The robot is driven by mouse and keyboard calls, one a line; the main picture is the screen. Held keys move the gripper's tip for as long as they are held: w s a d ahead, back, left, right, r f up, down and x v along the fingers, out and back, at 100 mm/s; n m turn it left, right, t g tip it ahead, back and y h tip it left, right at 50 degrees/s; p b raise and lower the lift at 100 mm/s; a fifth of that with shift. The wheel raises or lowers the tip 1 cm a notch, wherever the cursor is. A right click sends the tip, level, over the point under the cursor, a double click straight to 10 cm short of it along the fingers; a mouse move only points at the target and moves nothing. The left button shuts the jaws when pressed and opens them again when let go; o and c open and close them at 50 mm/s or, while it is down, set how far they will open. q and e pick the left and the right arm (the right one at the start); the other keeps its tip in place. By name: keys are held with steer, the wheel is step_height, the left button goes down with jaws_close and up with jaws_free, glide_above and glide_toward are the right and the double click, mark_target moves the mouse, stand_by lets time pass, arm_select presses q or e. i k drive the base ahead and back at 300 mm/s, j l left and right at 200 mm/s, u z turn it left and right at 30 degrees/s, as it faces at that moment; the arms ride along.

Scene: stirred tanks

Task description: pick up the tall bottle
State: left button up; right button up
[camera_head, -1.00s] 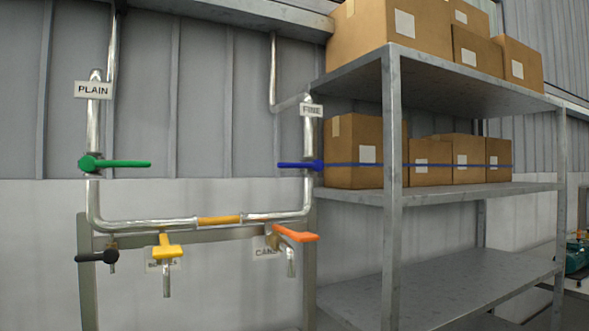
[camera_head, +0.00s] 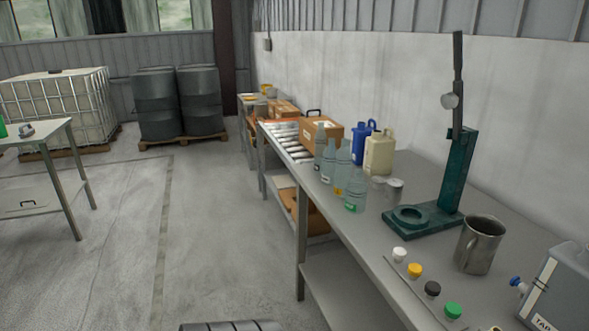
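Several clear bottles stand upright in a cluster on the long grey bench (camera_head: 400,262). One tall slim bottle (camera_head: 319,148) is at the back left of the cluster. Another tall one (camera_head: 343,158) stands to its right, and a shorter bottle (camera_head: 356,192) is at the front right. They overlap, so I cannot tell for certain which is tallest. Neither of my grippers is in view.
Behind the bottles are a blue jug (camera_head: 361,142), a cream jug (camera_head: 379,153) and a cardboard box (camera_head: 321,133). A green press stand (camera_head: 456,180), a metal mug (camera_head: 478,246) and coloured caps (camera_head: 414,270) are nearer.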

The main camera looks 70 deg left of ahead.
mark_target(344, 156)
steer(key=u, duration=1.95)
steer(key=i+j+z, duration=0.15)
steer(key=z, duration=0.3)
steer(key=i+j+z, duration=0.1)
steer(key=j+z, duration=0.2)
steer(key=z, duration=0.15)
